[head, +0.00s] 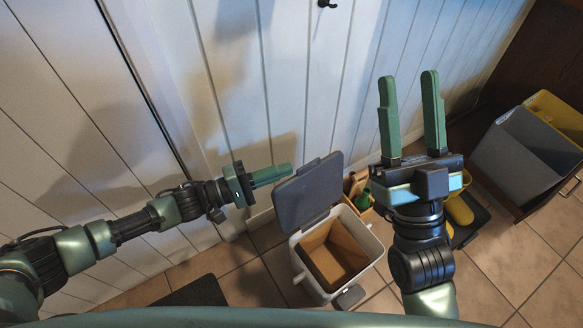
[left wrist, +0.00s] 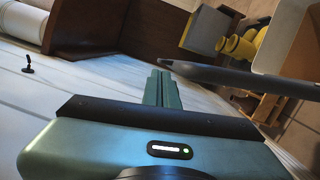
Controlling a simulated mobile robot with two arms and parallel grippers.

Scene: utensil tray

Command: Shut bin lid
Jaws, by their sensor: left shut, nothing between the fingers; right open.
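The bin (head: 352,283) is a white box on the tiled floor with a brown inside. Its dark grey lid (head: 307,192) stands open, tilted up toward the wall. My left gripper (head: 289,171) is shut and empty, with its fingertips just left of and behind the lid's upper edge. Whether they touch it I cannot tell. In the left wrist view, the shut green fingers (left wrist: 164,82) point toward the dark lid edge (left wrist: 215,75), and part of the white bin (left wrist: 285,45) shows at the top right. My right gripper (head: 410,80) is open and empty, raised to the right of the bin.
A wooden box with green bottles (head: 362,199) stands behind the bin, near the wall. Yellow items (head: 459,210) lie on a dark tray at the right. A grey and yellow container (head: 520,145) stands further right. A white panelled wall (head: 300,80) with a black hook (head: 327,4) rises behind.

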